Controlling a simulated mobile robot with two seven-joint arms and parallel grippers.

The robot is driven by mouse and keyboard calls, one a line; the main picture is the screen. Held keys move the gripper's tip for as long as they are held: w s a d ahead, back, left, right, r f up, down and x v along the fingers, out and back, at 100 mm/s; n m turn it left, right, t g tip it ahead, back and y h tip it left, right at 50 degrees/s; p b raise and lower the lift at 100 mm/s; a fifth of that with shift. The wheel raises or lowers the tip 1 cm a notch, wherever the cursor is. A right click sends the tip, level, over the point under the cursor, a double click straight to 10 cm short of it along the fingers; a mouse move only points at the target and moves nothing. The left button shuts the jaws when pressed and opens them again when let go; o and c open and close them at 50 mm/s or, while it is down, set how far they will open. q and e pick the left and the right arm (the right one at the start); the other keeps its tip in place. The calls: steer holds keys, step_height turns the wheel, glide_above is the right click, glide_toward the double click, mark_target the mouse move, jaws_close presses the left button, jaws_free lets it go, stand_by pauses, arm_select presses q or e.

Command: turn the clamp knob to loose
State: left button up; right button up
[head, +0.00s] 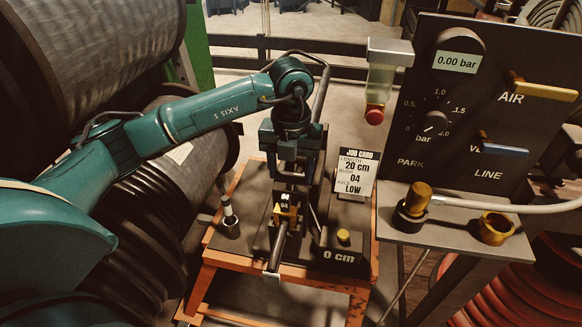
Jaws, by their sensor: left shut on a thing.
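My left gripper (288,186) comes down over the bench fixture from the left, fingers pointing down. It is shut on the black-and-yellow block marked 04 (285,209), which stands at the fixture's dark rail (276,250); whether the block is seated there or lifted I cannot tell. A small yellow knob (343,235) stands on the dark base to the right, above the "0 cm" readout (342,257), apart from the gripper. No label shows which part is the clamp knob. My right gripper is not in view.
A job card (355,171) reads 20 cm, 04, LOW. A dark panel (470,70) at the right reads 0.00 bar, with brass and blue levers. A brass fitting (417,197) and ring (496,228) sit on its shelf. A short pin (229,213) stands left of the rail; hose reels (190,155) crowd the left.

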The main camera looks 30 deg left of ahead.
mark_target(291, 174)
arm_select(q)
steer(key=o, duration=1)
steer(key=shift+r, duration=0.1)
step_height(291, 174, up, 13)
steer(key=shift+p, duration=0.45)
